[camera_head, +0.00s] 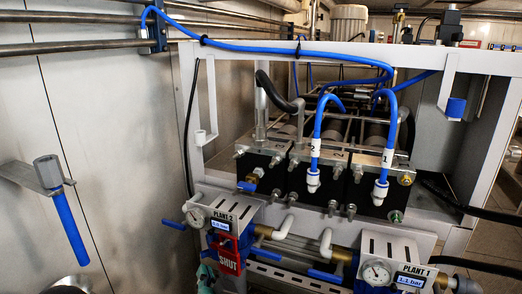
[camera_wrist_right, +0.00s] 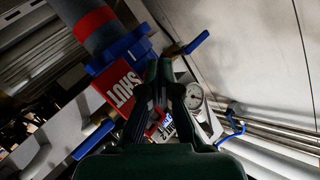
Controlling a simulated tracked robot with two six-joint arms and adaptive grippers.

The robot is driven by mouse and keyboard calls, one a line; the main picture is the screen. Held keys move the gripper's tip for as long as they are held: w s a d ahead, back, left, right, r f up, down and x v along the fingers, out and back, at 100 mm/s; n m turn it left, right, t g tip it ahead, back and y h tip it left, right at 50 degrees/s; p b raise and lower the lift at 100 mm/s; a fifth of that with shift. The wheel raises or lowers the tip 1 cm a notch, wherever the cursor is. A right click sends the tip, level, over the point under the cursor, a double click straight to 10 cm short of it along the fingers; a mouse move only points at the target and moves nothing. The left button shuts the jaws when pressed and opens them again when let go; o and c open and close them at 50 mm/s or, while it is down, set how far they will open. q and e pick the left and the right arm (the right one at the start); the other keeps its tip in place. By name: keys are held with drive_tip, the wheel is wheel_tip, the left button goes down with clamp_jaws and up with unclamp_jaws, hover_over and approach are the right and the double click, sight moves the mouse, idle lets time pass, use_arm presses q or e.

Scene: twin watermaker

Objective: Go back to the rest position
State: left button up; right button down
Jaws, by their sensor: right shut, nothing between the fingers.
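My right gripper (camera_wrist_right: 159,68) shows as dark green fingers in the wrist view, closed together with nothing between them. It is in front of the Plant 2 panel, close to the red SHUT tag (camera_wrist_right: 118,88) and the round gauge (camera_wrist_right: 193,97). I cannot tell whether it touches them. In the head view only a small green part of the right gripper (camera_head: 206,275) shows at the lower edge, left of the SHUT tag (camera_head: 229,258). The Plant 2 panel (camera_head: 222,215) reads 0.0 bar. My left gripper is not in view.
The Plant 1 panel (camera_head: 398,255) reads about 1.1 bar. A blue-handled lever (camera_head: 70,228) sticks out at the left wall. Blue hoses (camera_head: 270,47) and a white frame (camera_head: 489,130) surround the black blocks. A grey pipe with a red band (camera_wrist_right: 92,22) is near the gripper.

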drive_tip(key=s+d+f+g+h, duration=0.1)
drive_tip(key=d+f+g, duration=0.1)
drive_tip(key=d+f, duration=0.5)
drive_tip(key=d+f+g+h, duration=0.15)
drive_tip(key=d+f, duration=0.25)
drive_tip(key=f, duration=0.7)
drive_tip(key=s+d+f+g, duration=0.1)
drive_tip(key=d+f+g, duration=0.3)
drive_tip(key=f, duration=0.5)
drive_tip(key=s+d+f+g, duration=0.3)
drive_tip(key=s+d+f, duration=0.2)
drive_tip(key=s+f, duration=0.25)
drive_tip(key=s+d+f+g, duration=0.3)
drive_tip(key=s+d+f, duration=0.25)
drive_tip(key=s, duration=0.35)
drive_tip(key=r+p, duration=0.3)
drive_tip(key=p, duration=0.1)
drive_tip(key=r+p, duration=0.2)
drive_tip(key=shift+s+a+r, duration=0.3)
drive_tip(key=shift+a, duration=0.05)
